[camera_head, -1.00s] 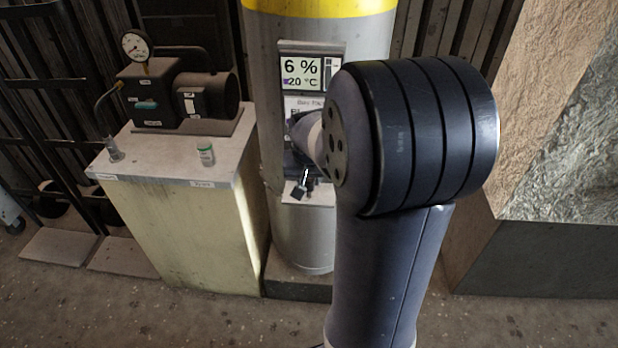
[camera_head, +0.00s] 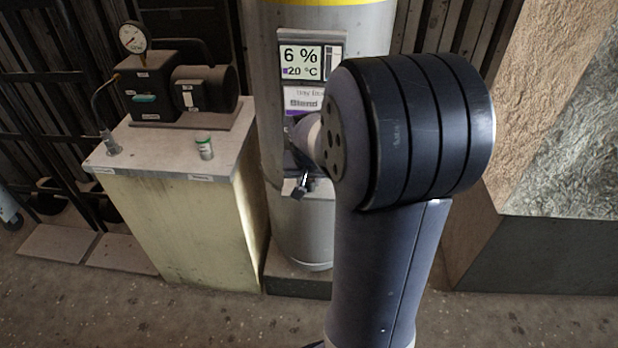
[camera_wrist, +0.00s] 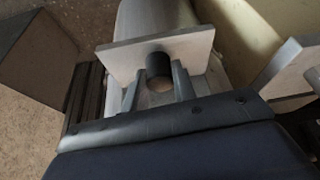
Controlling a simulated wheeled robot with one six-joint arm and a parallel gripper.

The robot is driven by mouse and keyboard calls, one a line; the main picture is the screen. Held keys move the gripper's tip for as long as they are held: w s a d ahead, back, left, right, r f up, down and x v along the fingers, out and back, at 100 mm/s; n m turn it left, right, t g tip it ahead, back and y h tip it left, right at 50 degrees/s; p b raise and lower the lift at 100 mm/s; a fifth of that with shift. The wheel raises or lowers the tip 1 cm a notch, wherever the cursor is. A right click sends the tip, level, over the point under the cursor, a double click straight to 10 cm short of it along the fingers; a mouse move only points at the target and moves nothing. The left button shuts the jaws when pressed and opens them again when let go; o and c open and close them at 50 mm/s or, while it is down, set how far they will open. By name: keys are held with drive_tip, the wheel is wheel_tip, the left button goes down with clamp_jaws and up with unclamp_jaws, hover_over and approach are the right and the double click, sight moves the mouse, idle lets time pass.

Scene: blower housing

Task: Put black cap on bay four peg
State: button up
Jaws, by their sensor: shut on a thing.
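My gripper (camera_wrist: 157,88) shows in the wrist view with its two grey fingers on either side of a dark cylinder, the black cap (camera_wrist: 158,64). The cap's far end is at or close to a light grey plate (camera_wrist: 120,60); I cannot tell whether they touch. A tan round face shows at its near end between the fingers. In the head view my gripper (camera_head: 302,187) is small and dark in front of the silver column, partly behind my arm. No bay number is readable and I cannot make out a peg.
The silver column (camera_head: 300,235) carries a display (camera_head: 302,62) reading 6 % and 20 °C.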

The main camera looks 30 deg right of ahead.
drive_tip(key=shift+f, duration=0.15)
drive_tip(key=o, duration=1)
drive_tip(key=shift+o, duration=0.2)
drive_tip(key=p+v, duration=0.2)
drive_tip(key=v, duration=0.8)
drive_tip(key=shift+r, duration=0.4)
drive_tip(key=shift+f, duration=0.1)
